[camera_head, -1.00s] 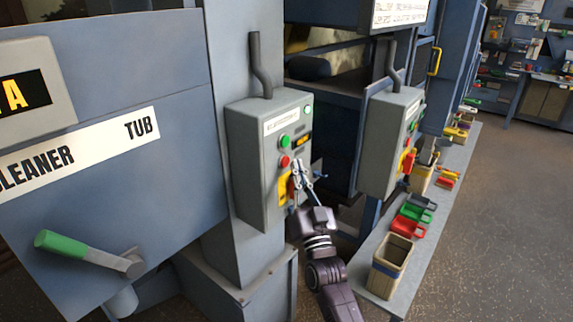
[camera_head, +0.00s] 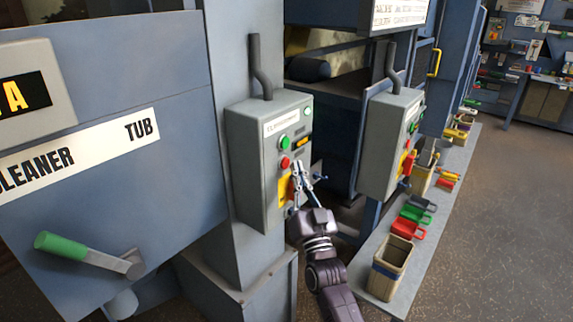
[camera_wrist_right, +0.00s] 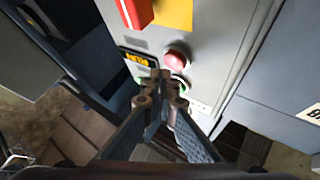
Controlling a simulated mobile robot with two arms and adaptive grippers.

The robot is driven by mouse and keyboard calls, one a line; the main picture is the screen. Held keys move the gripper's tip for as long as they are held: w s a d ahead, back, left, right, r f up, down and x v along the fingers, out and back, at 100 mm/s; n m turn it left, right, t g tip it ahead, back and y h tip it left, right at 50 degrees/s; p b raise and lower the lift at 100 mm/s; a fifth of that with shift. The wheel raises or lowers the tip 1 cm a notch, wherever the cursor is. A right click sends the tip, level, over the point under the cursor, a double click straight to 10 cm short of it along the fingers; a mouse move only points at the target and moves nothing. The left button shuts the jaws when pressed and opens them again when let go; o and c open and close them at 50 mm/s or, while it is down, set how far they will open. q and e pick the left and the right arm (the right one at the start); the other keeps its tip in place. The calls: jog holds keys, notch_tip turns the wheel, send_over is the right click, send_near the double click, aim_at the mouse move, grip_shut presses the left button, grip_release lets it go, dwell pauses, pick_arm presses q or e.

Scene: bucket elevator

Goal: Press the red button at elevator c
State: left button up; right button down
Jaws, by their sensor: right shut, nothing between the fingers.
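A grey control box (camera_head: 246,165) is fixed to a blue-grey column. Its front carries a red button (camera_head: 285,162) below a green button (camera_head: 285,142), and a red switch on a yellow plate (camera_head: 283,190) lower down. The box's label is too small to read. My right gripper (camera_head: 300,170) is shut and empty, just in front of the panel, slightly right of and below the red button. In the right wrist view the fingertips (camera_wrist_right: 158,76) are beside the red button (camera_wrist_right: 177,56) and partly cover the green button (camera_wrist_right: 180,86); contact cannot be told. My left gripper is out of view.
A second, similar control box (camera_head: 385,145) stands behind to the right. A low shelf (camera_head: 400,283) holds bins and coloured scoops. A cleaner tub (camera_head: 100,190) with a green-handled lever (camera_head: 60,245) fills the left. Open floor (camera_head: 500,220) lies right.

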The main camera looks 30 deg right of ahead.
jog(key=shift+w, duration=0.1)
dwell(0.3)
jog(key=shift+w+a, duration=0.2)
jog(key=shift+w, duration=0.1)
jog(key=shift+w+a, duration=0.2)
jog(key=shift+w, duration=0.25)
dwell(0.8)
jog(key=shift+s, duration=0.1)
jog(key=shift+s+d, duration=0.35)
jog(key=shift+s, duration=0.4)
jog(key=s, duration=0.1)
jog(key=s+d+p, duration=0.1)
jog(key=s, duration=0.1)
jog(key=s+d+p, duration=0.1)
jog(key=shift+s, duration=0.3)
